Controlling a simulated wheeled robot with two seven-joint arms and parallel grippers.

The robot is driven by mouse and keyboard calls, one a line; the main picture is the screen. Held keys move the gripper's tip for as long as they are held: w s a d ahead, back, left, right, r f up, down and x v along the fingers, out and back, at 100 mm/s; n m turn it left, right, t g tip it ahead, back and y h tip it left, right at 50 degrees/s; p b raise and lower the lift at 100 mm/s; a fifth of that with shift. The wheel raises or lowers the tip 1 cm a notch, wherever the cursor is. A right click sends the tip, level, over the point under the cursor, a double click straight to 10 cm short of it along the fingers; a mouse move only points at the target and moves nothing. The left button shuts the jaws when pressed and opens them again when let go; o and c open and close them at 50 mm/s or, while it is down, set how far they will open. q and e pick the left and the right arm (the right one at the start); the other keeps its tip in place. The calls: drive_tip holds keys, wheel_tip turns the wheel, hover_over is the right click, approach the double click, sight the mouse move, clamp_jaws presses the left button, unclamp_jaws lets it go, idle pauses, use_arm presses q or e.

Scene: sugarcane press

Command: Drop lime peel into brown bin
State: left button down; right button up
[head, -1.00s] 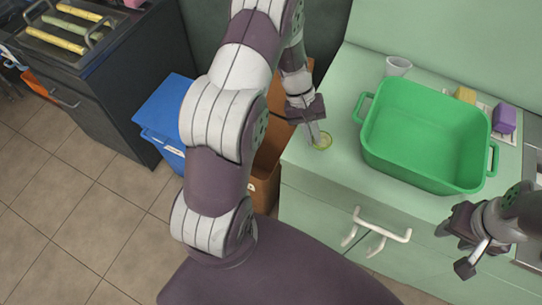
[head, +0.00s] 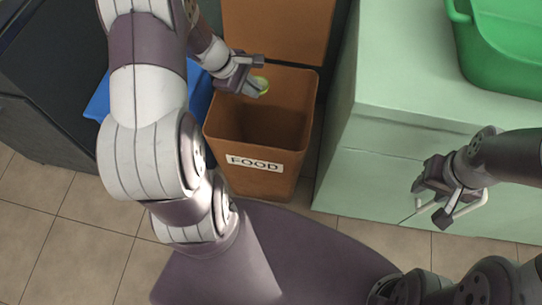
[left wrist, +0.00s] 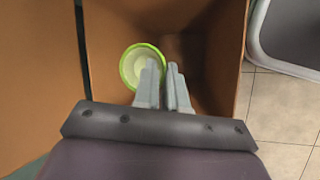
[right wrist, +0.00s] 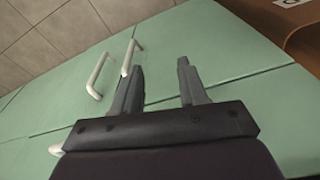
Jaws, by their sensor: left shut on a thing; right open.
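The lime peel (head: 262,84) is a small green cup-shaped half with a pale inside. It also shows in the left wrist view (left wrist: 126,71), at the fingertips. My left gripper (head: 254,88) is shut on the peel's edge and holds it over the opening of the brown bin, near its back left. The brown bin (head: 250,187) stands open on the floor with a "FOOD" label on its front and its lid tilted up behind. My right gripper (head: 437,202) is open and empty in front of the green cabinet; its spread fingers show in the right wrist view (right wrist: 160,85).
A blue bin (head: 99,104) stands left of the brown bin, partly hidden by my left arm. The green counter (head: 395,85) is close on the right, with a green tub (head: 500,50) on it. White cabinet handles (right wrist: 98,75) are near my right gripper.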

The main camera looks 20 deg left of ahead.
use_arm(q)
wheel_tip(320, 180, down, 6)
drive_tip(key=b, duration=0.5)
drive_tip(key=shift+a+f, duration=0.15)
drive_tip(key=shift+f, duration=0.05)
drive_tip(key=c, duration=1.1)
unclamp_jaws()
drive_tip(key=p+v, duration=0.5)
drive_tip(key=v, duration=0.7)
drive_tip(key=shift+s+r+p, duration=0.2)
drive_tip(key=shift+r+p, duration=0.1)
drive_tip(key=shift+r, duration=0.05)
drive_tip(key=shift+a, duration=0.15)
